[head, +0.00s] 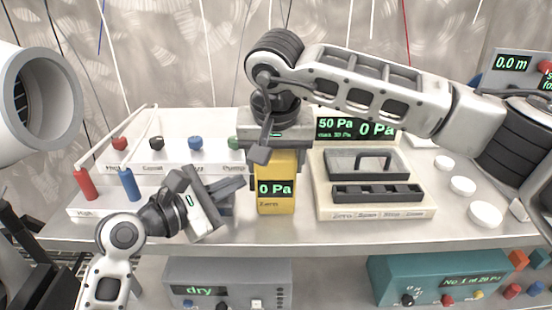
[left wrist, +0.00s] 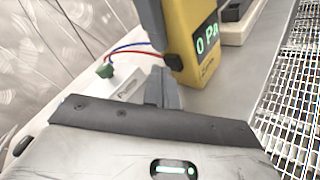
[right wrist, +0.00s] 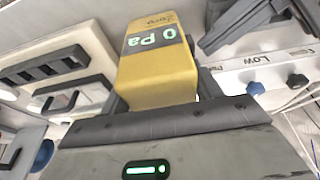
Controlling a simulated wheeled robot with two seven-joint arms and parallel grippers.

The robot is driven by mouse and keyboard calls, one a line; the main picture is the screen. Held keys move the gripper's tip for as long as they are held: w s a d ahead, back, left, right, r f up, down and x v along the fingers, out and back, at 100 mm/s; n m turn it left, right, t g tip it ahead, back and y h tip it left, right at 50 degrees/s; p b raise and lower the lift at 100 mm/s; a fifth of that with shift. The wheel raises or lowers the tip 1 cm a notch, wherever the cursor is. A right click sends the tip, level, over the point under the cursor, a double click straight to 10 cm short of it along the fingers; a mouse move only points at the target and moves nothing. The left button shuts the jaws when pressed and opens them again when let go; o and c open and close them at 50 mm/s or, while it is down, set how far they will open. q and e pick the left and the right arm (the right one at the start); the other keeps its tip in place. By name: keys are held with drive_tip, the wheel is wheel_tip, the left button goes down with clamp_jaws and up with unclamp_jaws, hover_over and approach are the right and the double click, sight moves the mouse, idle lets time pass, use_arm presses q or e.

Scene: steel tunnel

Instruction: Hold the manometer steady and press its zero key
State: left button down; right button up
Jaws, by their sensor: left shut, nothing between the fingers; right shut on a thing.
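The yellow manometer (head: 276,203) stands upright at the table's middle, its display reading 0 Pa and a Zero label below it. My right gripper (head: 275,150) is shut on its upper part from above; the right wrist view also shows the manometer (right wrist: 158,80) between the fingers. My left gripper (head: 242,183) is shut and empty, its tips pointing at the manometer's left side. In the left wrist view the left fingertips (left wrist: 164,72) are close to a small black block, seemingly the zero key (left wrist: 173,62), on the manometer's side. I cannot tell whether they touch.
Left of the manometer is a white stepped rack (head: 90,210) with coloured plugs. Right of it is a cream tray (head: 375,212) with dark holders. White discs (head: 485,214) lie farther right. A display behind (head: 357,126) reads 50 Pa and 0 Pa.

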use_arm(q)
drive_tip(key=shift+a, duration=3.05)
use_arm(e)
drive_tip(key=o, duration=1.2)
drive_tip(key=shift+c, duration=0.2)
